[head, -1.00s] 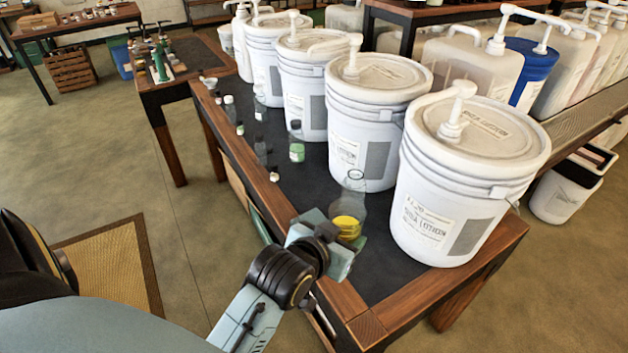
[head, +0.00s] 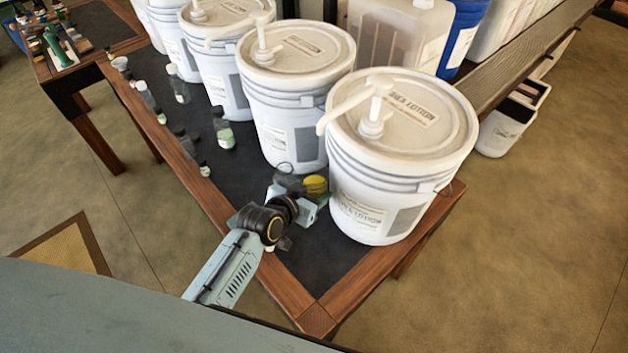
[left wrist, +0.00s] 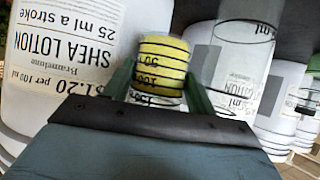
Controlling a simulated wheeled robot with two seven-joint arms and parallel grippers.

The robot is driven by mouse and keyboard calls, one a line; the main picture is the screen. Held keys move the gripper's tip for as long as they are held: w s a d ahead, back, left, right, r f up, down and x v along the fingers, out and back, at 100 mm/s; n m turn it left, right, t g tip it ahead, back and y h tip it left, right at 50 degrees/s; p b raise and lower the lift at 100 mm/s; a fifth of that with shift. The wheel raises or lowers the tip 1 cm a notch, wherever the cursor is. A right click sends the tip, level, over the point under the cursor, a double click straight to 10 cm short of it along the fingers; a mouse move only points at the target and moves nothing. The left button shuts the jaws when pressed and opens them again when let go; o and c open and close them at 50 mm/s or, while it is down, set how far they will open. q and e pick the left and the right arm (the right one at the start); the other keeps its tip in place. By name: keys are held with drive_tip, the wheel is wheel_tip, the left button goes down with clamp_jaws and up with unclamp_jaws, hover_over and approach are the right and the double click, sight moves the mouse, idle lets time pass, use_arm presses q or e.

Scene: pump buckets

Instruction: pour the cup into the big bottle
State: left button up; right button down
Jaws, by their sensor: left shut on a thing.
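My left gripper (head: 309,194) is shut on the cup (head: 316,185), a clear cup with yellow contents, near the front bucket. In the left wrist view the cup (left wrist: 160,68) sits between the two green fingers and shows volume marks. A clear bottle (head: 283,170), probably the big bottle, stands just left of the cup and is partly hidden behind my gripper. In the left wrist view the clear bottle (left wrist: 243,48) is beside the cup, apart from it in the picture. My right gripper is not in view.
White pump buckets stand in a row; the nearest, a shea lotion bucket (head: 400,150), is close to the cup. Several small bottles, one with green contents (head: 224,135), line the left of the dark table top (head: 330,258). The front corner is clear.

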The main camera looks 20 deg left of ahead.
sight(302, 181)
use_arm(q)
drive_tip(key=shift+a+r+n+h+b, duration=0.15)
drive_tip(key=shift+a+n+h+b, duration=0.2)
drive_tip(key=shift+b, duration=0.25)
drive_tip(key=shift+a+r+n+h+b, duration=0.15)
drive_tip(key=shift+n+h+b, duration=0.1)
drive_tip(key=shift+n+b, duration=0.15)
drive_tip(key=shift+r+h+b, duration=0.15)
drive_tip(key=shift+h+b, duration=0.15)
drive_tip(key=shift+w+a+r+n, duration=0.1)
drive_tip(key=shift+a+r+n, duration=0.1)
drive_tip(key=shift+r+n, duration=0.15)
drive_tip(key=shift+a+r+n+h, duration=0.15)
drive_tip(key=shift+n+h, duration=0.15)
drive_tip(key=shift+h, duration=0.2)
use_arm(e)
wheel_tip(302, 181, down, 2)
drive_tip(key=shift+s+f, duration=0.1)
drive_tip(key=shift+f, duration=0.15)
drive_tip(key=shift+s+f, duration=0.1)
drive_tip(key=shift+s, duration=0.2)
use_arm(q)
drive_tip(key=shift+w+a+r+n+h, duration=0.15)
drive_tip(key=shift+a+r+n+h, duration=0.15)
drive_tip(key=shift+r+n+h, duration=0.15)
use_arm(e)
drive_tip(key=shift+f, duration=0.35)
